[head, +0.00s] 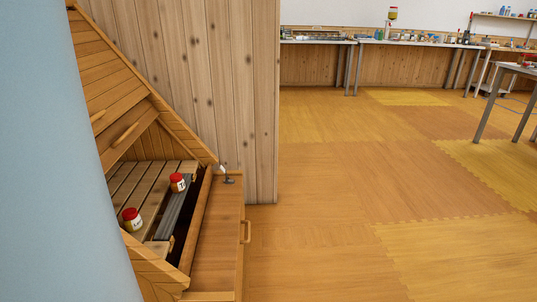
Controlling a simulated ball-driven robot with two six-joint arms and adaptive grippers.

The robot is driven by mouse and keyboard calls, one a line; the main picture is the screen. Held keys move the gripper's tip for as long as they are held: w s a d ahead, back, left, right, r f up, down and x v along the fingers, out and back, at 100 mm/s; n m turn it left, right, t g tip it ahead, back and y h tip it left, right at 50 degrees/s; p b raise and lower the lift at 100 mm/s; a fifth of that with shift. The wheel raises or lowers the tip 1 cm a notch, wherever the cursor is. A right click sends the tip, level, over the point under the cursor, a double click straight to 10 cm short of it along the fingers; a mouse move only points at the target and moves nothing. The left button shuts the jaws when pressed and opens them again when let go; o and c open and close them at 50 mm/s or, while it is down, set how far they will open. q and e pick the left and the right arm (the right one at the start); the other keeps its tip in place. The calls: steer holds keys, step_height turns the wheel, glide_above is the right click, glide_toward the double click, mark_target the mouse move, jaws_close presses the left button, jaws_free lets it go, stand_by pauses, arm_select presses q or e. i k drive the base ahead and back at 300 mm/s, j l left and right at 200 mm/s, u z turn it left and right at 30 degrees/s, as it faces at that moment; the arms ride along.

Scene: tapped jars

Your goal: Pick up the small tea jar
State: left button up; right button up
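Two small jars with red lids and white labels stand on a slatted wooden shelf inside an opening in a slanted wooden unit, at the left of the head view. The nearer jar (131,220) is at the lower left. The farther jar (178,183) is near the slats' right end, by a dark gap. The label writing is too small to read, so I cannot tell which one is the small tea jar. Neither of my grippers is in view.
A pale blue surface (75,200) fills the left edge. A wooden ledge (215,240) with a handle runs beside the opening, with a small dark fitting (229,179) on it. A plank wall (235,90) rises behind. Open floor (330,220) lies right, with workbenches (375,42) beyond.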

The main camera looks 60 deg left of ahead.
mark_target(177, 183)
steer(key=i+u, duration=0.25)
steer(key=u, duration=0.15)
steer(key=i+u, duration=0.35)
steer(key=i+l+u, duration=0.1)
steer(key=u, duration=0.3)
